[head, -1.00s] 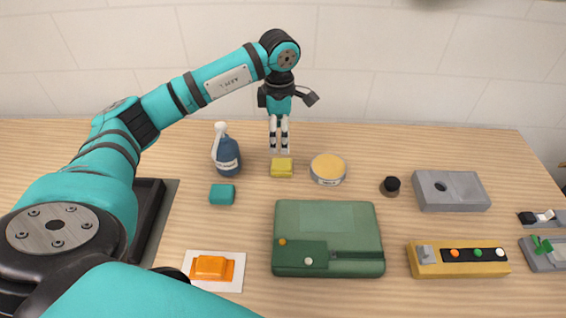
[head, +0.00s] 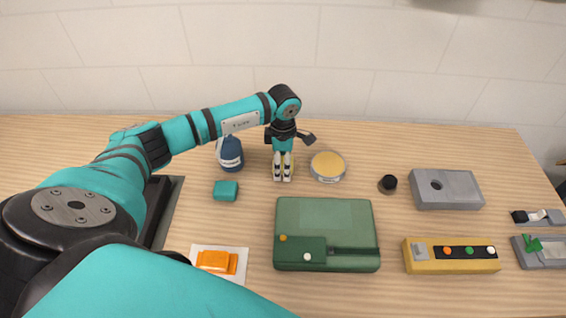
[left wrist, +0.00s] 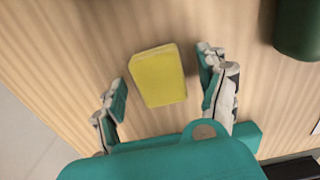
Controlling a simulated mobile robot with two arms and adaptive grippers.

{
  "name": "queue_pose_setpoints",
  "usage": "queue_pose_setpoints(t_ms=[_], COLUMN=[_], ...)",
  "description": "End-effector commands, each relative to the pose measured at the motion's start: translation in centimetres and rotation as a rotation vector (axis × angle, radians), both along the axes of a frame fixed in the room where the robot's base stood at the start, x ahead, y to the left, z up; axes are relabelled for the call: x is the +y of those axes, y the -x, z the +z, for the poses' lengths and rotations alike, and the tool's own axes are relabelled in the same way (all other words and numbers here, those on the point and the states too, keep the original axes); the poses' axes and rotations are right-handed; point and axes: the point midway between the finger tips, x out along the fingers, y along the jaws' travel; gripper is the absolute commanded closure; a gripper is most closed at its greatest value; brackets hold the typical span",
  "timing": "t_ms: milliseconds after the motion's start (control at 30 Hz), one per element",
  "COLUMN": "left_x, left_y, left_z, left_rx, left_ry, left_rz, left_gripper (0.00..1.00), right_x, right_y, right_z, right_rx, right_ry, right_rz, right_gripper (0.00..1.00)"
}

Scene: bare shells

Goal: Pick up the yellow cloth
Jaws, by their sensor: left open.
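The yellow cloth (left wrist: 158,76) is a small folded block lying on the wooden table, seen whole in the left wrist view. In the head view my left gripper (head: 282,177) points down at its place and hides most or all of it. In the left wrist view my open left gripper (left wrist: 164,84) has one finger on each side of the cloth. Gaps show between the cloth and both fingers, and nothing is held. How high the fingertips are above the table is hard to tell. My right gripper is not in view.
A dark blue bottle (head: 230,153) stands left of my gripper and a round yellow-topped tin (head: 328,166) right of it, both close. A teal block (head: 226,191) lies front left. A green case (head: 326,223) lies in front, with some bare table between.

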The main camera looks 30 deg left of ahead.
Motion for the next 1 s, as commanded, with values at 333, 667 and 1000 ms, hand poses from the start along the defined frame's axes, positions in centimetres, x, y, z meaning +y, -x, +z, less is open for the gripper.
queue_pose_setpoints(t_ms=[333,667,1000], left_x=[0.0,0.0,0.0], left_y=[0.0,0.0,-0.1], left_z=[0.0,0.0,3.1], left_rx=[0.001,0.001,-0.005], left_ry=[0.001,0.001,0.000], left_rz=[0.000,0.000,0.000], left_gripper=[0.54,0.80,0.80], right_x=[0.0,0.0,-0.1], right_y=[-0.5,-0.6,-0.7], right_z=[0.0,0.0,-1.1], right_rx=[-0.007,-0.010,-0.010], right_ry=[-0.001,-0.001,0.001], right_rz=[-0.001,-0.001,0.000], right_gripper=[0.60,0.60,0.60])
